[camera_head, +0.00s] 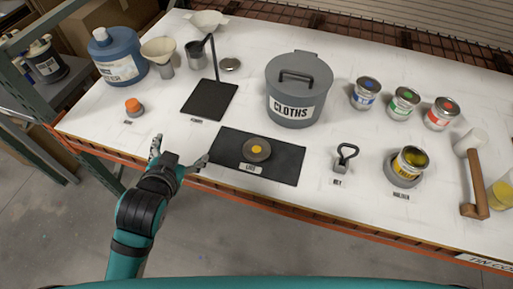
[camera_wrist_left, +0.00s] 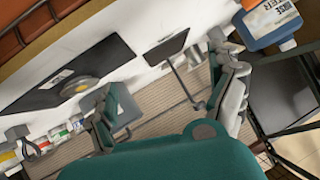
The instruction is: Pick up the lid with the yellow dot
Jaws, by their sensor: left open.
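The lid with the yellow dot (camera_head: 257,149) is a round grey disc lying flat on the black mat (camera_head: 284,171), behind a small label. In the left wrist view the lid (camera_wrist_left: 85,84) also lies on the mat. My left gripper (camera_head: 179,152) is open and empty, to the left of the mat and apart from the lid, near the table's front edge. Its two fingers also show in the left wrist view, spread wide. My right gripper is not in view.
The grey cloths bin (camera_head: 299,90) stands behind the mat. Left are an orange-topped item (camera_head: 134,107) and a black stand (camera_head: 209,99). Right are a key tool (camera_head: 345,157), an open yellow tin (camera_head: 410,162), several tins and a mallet (camera_head: 471,175).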

